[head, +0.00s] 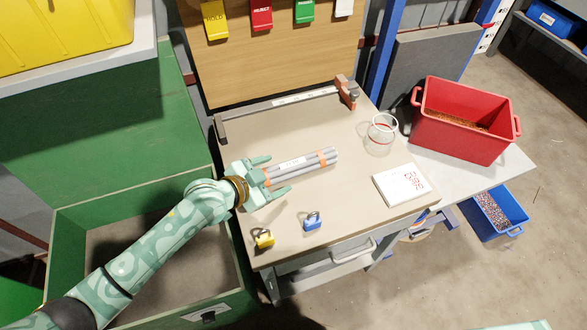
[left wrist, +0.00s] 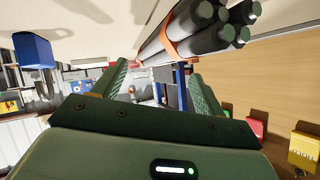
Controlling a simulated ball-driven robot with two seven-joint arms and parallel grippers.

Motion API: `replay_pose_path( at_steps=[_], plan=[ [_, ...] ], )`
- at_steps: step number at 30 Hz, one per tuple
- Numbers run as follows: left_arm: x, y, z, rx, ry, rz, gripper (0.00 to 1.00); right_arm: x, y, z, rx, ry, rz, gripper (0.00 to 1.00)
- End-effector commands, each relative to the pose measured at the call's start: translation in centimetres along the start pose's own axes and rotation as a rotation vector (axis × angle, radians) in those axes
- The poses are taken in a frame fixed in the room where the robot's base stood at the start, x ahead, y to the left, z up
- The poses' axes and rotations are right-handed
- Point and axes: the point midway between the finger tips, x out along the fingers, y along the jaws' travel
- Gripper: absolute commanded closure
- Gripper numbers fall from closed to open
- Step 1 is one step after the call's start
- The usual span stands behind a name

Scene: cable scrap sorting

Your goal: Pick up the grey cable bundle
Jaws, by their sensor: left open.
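The grey cable bundle (head: 305,164), several grey lengths with orange bands and a white label, lies on the workbench (head: 350,220). In the left wrist view, which is upside down, the dark cut ends of the bundle (left wrist: 205,30) show close by, toward the bench side of the fingers and to the right. My left gripper (head: 279,174) is open and empty at the bundle's left end. In the head view its fingers appear on either side of that end; in the wrist view (left wrist: 158,85) the bundle is not between them.
A yellow padlock (head: 264,239) and a blue padlock (head: 312,222) stand near the bench's front edge. A long bar tool (head: 290,99) lies behind the bundle.

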Motion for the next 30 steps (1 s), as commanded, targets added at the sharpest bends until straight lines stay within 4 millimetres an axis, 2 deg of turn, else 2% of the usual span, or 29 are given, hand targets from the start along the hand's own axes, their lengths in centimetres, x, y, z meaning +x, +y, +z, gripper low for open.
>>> replay_pose_path(
  at_steps=[5,12,15,21,23,27,29,30],
  plan=[
    [1.5,0.1,0.0,0.000,0.001,0.000,0.28,0.7,0.4,-0.2,-0.002,0.001,0.004,0.64],
    [5.3,0.2,0.1,-0.002,-0.001,0.001,0.28,2.5,0.4,0.5,-0.002,-0.013,0.002,0.64],
    [5.9,0.1,-0.1,0.000,-0.001,0.000,0.28,2.6,0.6,0.5,-0.002,-0.015,0.003,0.64],
    [5.9,0.0,-0.2,0.002,-0.001,-0.001,0.28,2.5,0.7,0.5,-0.002,-0.014,0.006,0.64],
    [5.9,0.0,-0.2,0.002,0.000,-0.001,0.42,2.5,0.7,0.5,-0.002,-0.014,0.006,0.64],
    [5.8,0.0,-0.2,0.001,0.000,-0.001,0.81,2.5,0.7,0.5,-0.002,-0.014,0.006,0.64],
    [5.8,0.0,-0.2,0.001,0.000,-0.001,0.97,2.5,0.7,0.5,-0.002,-0.014,0.006,0.64],
    [5.8,-0.1,-0.4,0.001,0.004,-0.003,0.97,2.5,0.7,0.5,-0.002,-0.015,0.006,0.64]
  ],
)
